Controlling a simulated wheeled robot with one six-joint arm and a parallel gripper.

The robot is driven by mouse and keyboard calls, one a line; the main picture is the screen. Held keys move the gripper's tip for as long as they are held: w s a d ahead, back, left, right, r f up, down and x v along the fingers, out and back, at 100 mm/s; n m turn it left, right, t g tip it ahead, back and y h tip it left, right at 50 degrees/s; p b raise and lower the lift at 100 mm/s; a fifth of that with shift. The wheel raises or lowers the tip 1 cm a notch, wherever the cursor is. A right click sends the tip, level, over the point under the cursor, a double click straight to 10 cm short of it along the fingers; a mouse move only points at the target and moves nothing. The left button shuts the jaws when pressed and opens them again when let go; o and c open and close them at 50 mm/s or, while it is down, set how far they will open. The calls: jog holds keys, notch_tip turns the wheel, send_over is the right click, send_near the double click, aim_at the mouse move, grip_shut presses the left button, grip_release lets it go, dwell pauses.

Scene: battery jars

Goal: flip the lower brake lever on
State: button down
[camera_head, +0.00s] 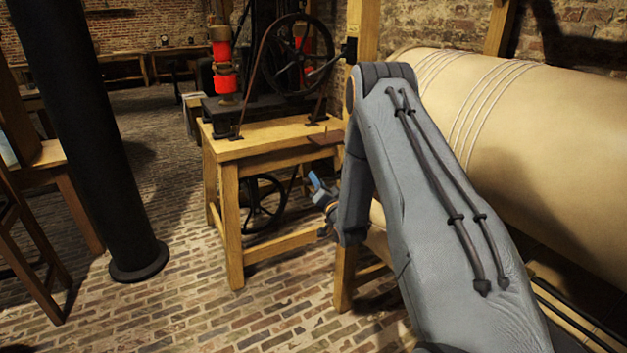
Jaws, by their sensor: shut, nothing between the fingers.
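My gripper (316,180) is at the end of my grey arm, low beside the right front of a wooden machine stand (233,150). Its small blue fingers point up and left and are shut, with nothing seen between them. A dark lever-like rod (326,67) slants beside the upper flywheel (297,55), well above my gripper. I cannot tell whether it is a brake lever. No lower brake lever can be made out for certain; my arm hides part of the area right of the stand.
A lower wheel (262,203) sits within the stand's legs. A large pale roll (540,150) fills the right side. A black column (95,130) stands at left, with wooden furniture (55,155) beside it. Brick floor (170,310) is clear in front.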

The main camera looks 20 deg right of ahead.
notch_tip(320, 180, up, 4)
jog(key=d+f+p, duration=0.1)
jog(key=d, duration=0.1)
jog(key=s+f+b, duration=0.1)
jog(key=s, duration=0.8)
jog(key=shift+d, duration=0.3)
jog(key=s+d+r+n+g+y+p, duration=0.2)
jog(key=n+y, duration=0.1)
jog(key=shift+r+g, duration=0.3)
